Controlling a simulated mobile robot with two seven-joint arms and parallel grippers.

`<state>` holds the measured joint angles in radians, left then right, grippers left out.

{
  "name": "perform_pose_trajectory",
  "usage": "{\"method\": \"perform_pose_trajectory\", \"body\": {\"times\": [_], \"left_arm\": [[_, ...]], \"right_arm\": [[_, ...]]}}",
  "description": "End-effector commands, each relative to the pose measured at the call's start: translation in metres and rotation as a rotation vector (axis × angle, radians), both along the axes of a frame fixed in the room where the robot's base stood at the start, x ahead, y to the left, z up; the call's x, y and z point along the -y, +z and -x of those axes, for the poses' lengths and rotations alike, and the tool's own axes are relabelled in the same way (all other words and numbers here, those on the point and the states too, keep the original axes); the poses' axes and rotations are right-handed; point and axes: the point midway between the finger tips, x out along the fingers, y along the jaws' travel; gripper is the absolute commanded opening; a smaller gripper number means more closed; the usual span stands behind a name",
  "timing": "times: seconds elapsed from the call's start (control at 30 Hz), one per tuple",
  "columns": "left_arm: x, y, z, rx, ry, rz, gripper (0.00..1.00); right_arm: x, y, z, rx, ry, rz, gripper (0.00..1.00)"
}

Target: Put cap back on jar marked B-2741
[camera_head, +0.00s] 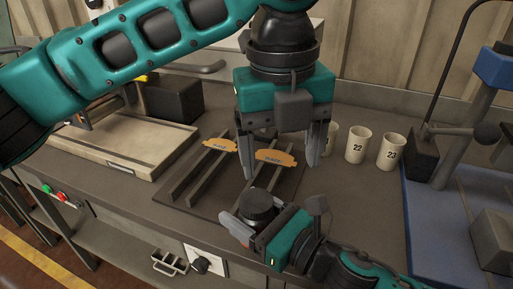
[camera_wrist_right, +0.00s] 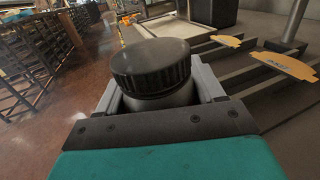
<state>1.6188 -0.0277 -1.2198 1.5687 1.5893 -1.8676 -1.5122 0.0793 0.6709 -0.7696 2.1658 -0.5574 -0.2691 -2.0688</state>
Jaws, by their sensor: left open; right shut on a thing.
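A grey jar (camera_wrist_right: 160,98) with a black ribbed cap (camera_wrist_right: 150,66) on its top is between the fingers of my right gripper (camera_wrist_right: 160,92). In the head view the dark cap (camera_head: 257,203) shows from above, near the bench's front edge. I cannot tell whether the cap is fully seated, and no B-2741 marking is readable. My right gripper is shut on the jar. My left gripper (camera_head: 281,168) points down, open and empty, above and behind the jar, with its fingers apart on either side of an orange brake shoe (camera_head: 276,157) lying beyond them.
Another orange brake shoe (camera_head: 219,145) lies on the dark rails (camera_head: 200,170). White cups marked 22 (camera_head: 357,145) and 23 (camera_head: 392,152) stand at the right, near a blue machine base (camera_head: 430,220). A pale tray (camera_head: 120,152) is at the left.

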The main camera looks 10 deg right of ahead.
Motion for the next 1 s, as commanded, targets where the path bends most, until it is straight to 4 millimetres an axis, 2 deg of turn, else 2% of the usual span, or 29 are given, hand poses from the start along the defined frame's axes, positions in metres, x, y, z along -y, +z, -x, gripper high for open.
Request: {"method": "perform_pose_trajectory", "body": {"times": [0.8,1.0], "left_arm": [[-0.020,-0.014,-0.024,-0.067,1.675,-0.004,0.78],[-0.024,-0.017,-0.029,-0.070,1.994,-0.001,0.78]], "right_arm": [[0.000,0.001,0.000,0.003,0.001,-0.001,0.00],[0.000,0.001,0.000,0.003,0.001,-0.001,0.00]]}}
